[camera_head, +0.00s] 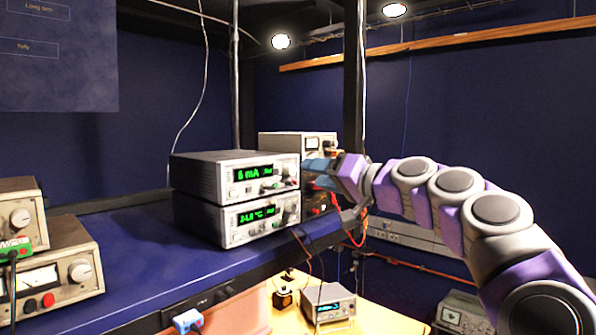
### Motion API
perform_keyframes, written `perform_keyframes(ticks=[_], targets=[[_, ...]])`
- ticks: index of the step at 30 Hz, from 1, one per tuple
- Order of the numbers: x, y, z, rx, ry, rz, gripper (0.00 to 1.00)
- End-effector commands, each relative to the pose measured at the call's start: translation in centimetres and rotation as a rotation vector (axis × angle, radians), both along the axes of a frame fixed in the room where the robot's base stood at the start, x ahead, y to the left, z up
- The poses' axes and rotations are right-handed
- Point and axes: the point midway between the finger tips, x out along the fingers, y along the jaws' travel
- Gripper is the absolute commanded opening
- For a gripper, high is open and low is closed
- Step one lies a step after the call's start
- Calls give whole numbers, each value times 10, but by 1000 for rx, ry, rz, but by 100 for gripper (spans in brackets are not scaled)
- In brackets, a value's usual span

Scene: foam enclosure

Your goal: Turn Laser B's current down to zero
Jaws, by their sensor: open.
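A grey instrument box (234,176) with a green display reading about 6 mA sits on top of a similar box (237,216) whose green display reads about 24.8 °C. Both stand on the blue shelf. A small knob (285,171) shows at the right of the upper box's front panel. No "Laser B" label is legible. My gripper (318,174) has blue fingers just right of that panel, pointing left toward the knob. It is open and holds nothing visible. A gap or contact between the fingertips and the knob cannot be told.
Another instrument (296,140) stands behind the stack. Two meter boxes (55,272) are at the left on the blue shelf (140,262). A black post (353,85) rises behind my gripper. Below, a wooden surface holds a small instrument (328,305).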

Motion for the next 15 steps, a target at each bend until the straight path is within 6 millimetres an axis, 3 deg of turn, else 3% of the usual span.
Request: perform_keyframes(ticks=[7,15], targets=[[24,30,0,-3,0,1,52],[38,46,0,-1,0,1,52]])
